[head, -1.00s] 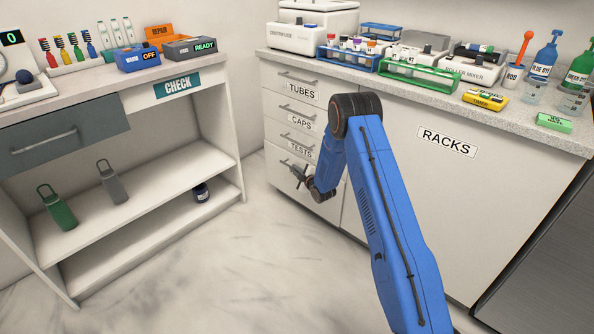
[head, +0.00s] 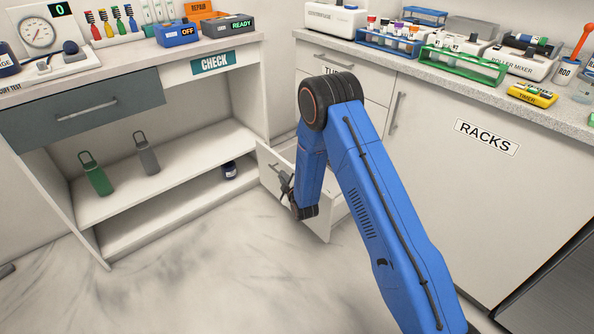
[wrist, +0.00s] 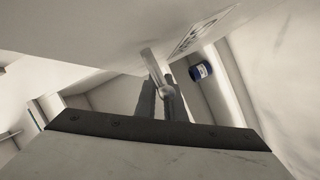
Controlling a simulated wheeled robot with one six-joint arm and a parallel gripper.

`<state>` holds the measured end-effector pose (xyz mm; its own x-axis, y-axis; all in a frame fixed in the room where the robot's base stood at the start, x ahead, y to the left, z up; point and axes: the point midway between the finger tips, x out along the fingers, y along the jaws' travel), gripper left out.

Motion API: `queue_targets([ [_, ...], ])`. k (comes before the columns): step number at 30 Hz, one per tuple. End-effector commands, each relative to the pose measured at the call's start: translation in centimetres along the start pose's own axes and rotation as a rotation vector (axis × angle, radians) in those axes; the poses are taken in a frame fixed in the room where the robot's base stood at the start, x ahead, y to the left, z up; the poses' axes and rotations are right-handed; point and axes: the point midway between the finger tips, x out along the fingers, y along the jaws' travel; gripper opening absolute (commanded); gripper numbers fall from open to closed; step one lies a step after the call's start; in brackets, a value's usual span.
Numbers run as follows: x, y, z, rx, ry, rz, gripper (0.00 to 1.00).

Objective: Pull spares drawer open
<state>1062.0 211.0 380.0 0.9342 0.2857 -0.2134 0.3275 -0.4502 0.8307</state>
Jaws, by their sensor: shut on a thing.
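In the wrist view the two dark fingers of my gripper (wrist: 165,103) close around the pale handle (wrist: 155,72). A label (wrist: 204,30) on the drawer front shows there at a slant, and I cannot read it.
A grey drawer (head: 85,108) and open shelves (head: 180,180) with a green bottle (head: 95,178), a grey bottle (head: 147,155) and a dark jar (head: 230,170) stand at the left, close to the open drawer. The RACKS cupboard (head: 450,190) is on the right. The floor in front is clear.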

Motion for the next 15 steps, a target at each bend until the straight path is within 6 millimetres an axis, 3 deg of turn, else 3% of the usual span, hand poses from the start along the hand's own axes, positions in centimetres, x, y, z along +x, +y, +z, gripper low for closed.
queue_targets([
  [6, -2.0, -3.6, -4.9, -0.002, 0.005, -0.004, 0.0],
  [15, -4.0, -7.1, -9.6, -0.002, 0.002, -0.003, 0.0],
])
